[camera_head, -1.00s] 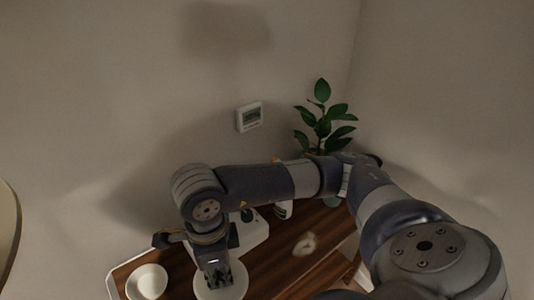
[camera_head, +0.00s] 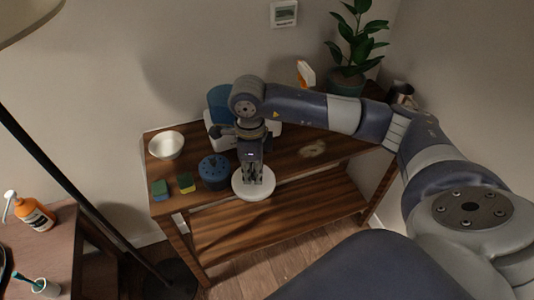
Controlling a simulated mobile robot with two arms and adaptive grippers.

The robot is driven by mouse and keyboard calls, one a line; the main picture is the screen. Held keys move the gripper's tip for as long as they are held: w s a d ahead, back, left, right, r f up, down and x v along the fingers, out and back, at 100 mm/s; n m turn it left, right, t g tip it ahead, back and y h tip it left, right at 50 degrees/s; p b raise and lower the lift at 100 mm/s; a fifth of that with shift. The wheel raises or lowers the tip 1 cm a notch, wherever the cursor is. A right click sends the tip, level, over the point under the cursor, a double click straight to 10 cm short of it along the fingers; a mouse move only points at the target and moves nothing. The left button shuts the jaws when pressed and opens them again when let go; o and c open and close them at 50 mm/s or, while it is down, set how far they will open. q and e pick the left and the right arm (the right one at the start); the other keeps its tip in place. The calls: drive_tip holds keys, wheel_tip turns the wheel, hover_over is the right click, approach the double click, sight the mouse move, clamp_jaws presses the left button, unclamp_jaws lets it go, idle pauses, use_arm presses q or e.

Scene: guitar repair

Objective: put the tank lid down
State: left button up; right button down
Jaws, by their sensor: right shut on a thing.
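The tank lid (camera_head: 250,190) is a white round disc. My right gripper (camera_head: 257,176) points down and is shut on the lid near its middle, with its fingers hiding part of it. The lid is at the front edge of the wooden table (camera_head: 290,160), just right of a dark blue round container (camera_head: 213,172). I cannot tell whether the lid touches the tabletop. Behind my gripper stands a white device with a blue tank (camera_head: 220,102), partly hidden by my arm. My left gripper is not in view.
A white bowl (camera_head: 166,145) and two sponges (camera_head: 160,190) (camera_head: 186,182) are on the left of the table. A potted plant (camera_head: 347,82) and a metal cup (camera_head: 401,92) stand at the back right. The lower shelf (camera_head: 285,222) looks clear. A lamp pole (camera_head: 60,178) stands at left.

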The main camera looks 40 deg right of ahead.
sight(266, 164)
drive_tip(key=w+d, duration=0.1)
drive_tip(key=d, duration=0.1)
drive_tip(key=w+d, duration=0.2)
drive_tip(key=shift+f+p, duration=0.1)
drive_tip(key=shift+p, duration=0.3)
drive_tip(key=w+d, duration=0.1)
drive_tip(key=d, duration=0.1)
drive_tip(key=w+d, duration=0.1)
drive_tip(key=shift+w+d+f+p, duration=0.25)
drive_tip(key=shift+w+d+p, duration=0.05)
drive_tip(key=shift+w+p, duration=0.05)
drive_tip(key=shift+w+d+f, duration=0.1)
drive_tip(key=shift+w+d, duration=0.05)
drive_tip(key=shift+d, duration=0.1)
drive_tip(key=shift+f, duration=0.5)
wheel_tip(266, 164, down, 2)
drive_tip(key=shift+f+p, duration=0.1)
drive_tip(key=shift+p, duration=0.5)
drive_tip(key=shift+f, duration=0.35)
drive_tip(key=c, duration=1.6)
unclamp_jaws()
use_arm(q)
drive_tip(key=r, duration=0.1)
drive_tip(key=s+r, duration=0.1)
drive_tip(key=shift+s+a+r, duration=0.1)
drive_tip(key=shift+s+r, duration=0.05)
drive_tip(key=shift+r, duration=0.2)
use_arm(e)
drive_tip(key=shift+o, duration=0.2)
